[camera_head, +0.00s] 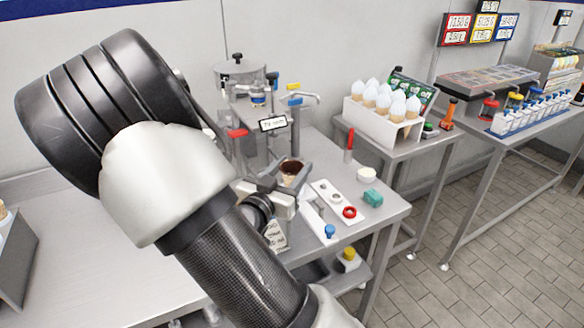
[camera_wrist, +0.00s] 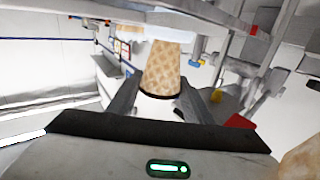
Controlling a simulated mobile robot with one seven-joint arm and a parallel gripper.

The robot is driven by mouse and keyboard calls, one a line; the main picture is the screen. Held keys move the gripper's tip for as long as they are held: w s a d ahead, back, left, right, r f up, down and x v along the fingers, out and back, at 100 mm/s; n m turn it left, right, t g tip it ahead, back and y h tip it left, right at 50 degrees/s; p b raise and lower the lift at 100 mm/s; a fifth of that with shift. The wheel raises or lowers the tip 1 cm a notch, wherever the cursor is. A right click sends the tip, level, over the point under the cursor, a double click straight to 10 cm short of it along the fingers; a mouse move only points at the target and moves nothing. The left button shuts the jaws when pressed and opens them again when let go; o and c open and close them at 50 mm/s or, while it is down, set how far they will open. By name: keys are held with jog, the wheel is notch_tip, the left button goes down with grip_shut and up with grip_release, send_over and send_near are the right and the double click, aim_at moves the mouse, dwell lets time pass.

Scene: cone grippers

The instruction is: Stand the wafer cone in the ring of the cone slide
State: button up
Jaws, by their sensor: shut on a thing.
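The wafer cone (camera_head: 291,168) is a tan waffle cone with a dark brown rim. In the head view its open end faces up between my gripper's jaws. My gripper (camera_head: 287,178) is shut on it, above the steel table beside the dispensing machine. The wrist view shows the cone (camera_wrist: 162,68) between both fingers (camera_wrist: 158,97), its dark rim towards the palm. A white plate with round openings (camera_head: 331,191) lies to the right of the gripper. It may be the cone slide, but I cannot tell which part is its ring. My gripper hides the cone's lower part in the head view.
The steel dispensing machine (camera_head: 252,140) with coloured levers stands behind the gripper. A white rack (camera_head: 370,127) of filled cones stands farther back.

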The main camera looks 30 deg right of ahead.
jog(key=shift+f+b, duration=0.35)
jog(key=shift+f, duration=0.15)
jog(key=o, duration=0.8)
jog(key=p+v, duration=0.1)
jog(key=v, duration=1.6)
jog(key=shift+s+a+r, duration=0.1)
jog(key=shift+a+r, duration=0.05)
jog(key=shift+a, duration=0.05)
